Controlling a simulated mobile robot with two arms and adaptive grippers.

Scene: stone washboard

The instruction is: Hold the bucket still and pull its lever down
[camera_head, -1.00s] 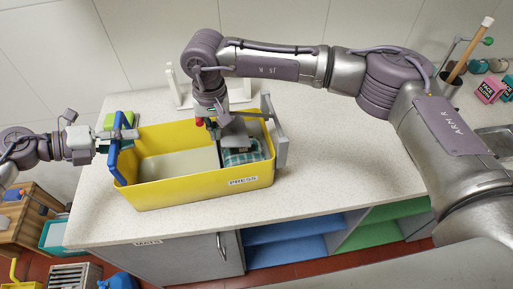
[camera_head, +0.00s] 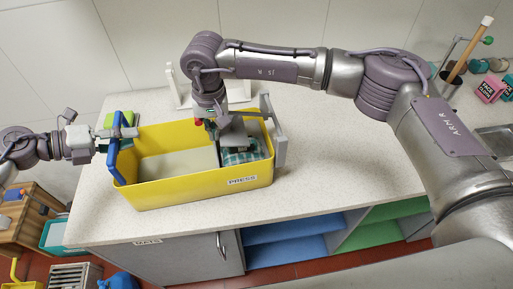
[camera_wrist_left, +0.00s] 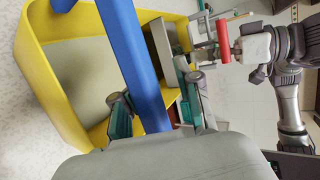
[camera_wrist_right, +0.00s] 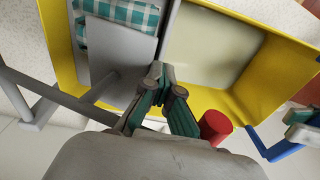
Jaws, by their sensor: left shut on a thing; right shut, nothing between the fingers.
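The yellow bucket (camera_head: 200,192), labelled PRESS, stands upright on the counter. Its blue handle (camera_head: 116,165) is at the left end. My left gripper (camera_head: 113,138) is shut on the blue handle; the left wrist view shows its fingers on either side of the bar (camera_wrist_left: 135,60). The grey lever (camera_head: 250,113) lies across the bucket's right half, with a red grip (camera_wrist_right: 214,126) that also shows in the left wrist view (camera_wrist_left: 222,42). My right gripper (camera_wrist_right: 165,75) is shut and empty, pointing down over the bucket beside the red grip. Whether it touches the lever is unclear.
A teal checked cloth (camera_head: 243,157) lies in the bucket's right compartment, partly under a grey plate; the left compartment looks empty. A green item (camera_head: 118,120) is behind the handle. Pink and teal boxes (camera_head: 490,89) stand far right. The counter (camera_head: 340,165) right of the bucket is clear.

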